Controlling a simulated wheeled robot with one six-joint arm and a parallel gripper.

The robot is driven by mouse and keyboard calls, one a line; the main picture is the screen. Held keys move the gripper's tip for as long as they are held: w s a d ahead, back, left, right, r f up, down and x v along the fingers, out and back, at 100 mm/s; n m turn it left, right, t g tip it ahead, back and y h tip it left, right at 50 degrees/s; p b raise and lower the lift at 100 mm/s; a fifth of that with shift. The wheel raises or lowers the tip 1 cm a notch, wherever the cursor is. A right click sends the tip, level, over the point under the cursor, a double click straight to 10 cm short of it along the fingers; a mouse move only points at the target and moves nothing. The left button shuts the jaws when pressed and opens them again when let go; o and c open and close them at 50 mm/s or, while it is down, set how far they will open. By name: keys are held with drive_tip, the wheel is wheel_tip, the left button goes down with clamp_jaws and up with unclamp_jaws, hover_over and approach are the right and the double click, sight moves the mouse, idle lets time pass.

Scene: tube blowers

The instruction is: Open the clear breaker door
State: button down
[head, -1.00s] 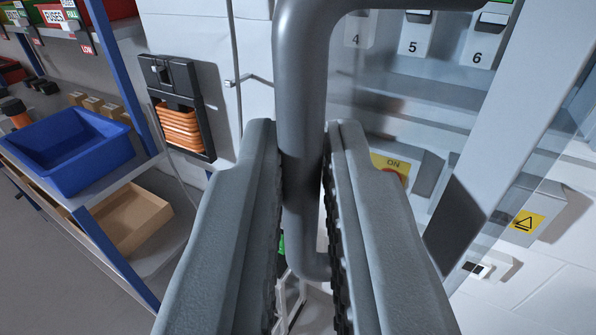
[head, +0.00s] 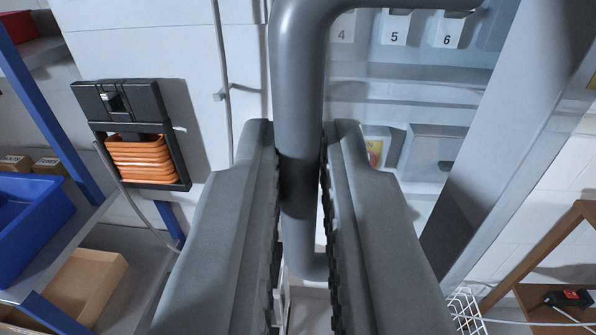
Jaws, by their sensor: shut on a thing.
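A grey tubular handle (head: 298,110) runs down the middle of the head view, bending right at the top and again near the bottom. My gripper (head: 300,150) is shut on its upright part, one finger on each side. The breaker door shows as a pale slanted frame (head: 500,150) at the right, joined to the view of the handle only out of sight at the top. Behind the handle is the breaker cabinet (head: 420,85) with switches numbered 4, 5 and 6. My fingers hide the cabinet's lower part.
An orange cable reel (head: 140,160) in a black holder hangs on the wall at left. A blue rack post (head: 55,110), a blue bin (head: 30,220) and a cardboard tray (head: 85,290) stand at far left. A brown wooden frame (head: 560,250) stands at right.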

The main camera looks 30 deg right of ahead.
drive_tip(key=shift+w+a+g+h, duration=0.3)
drive_tip(key=shift+w+a, duration=0.1)
drive_tip(key=shift+a, duration=0.1)
drive_tip(key=c, duration=1.5)
unclamp_jaws()
drive_tip(key=shift+d, duration=0.1)
drive_tip(key=v, duration=1.7)
drive_tip(key=shift+s, duration=0.1)
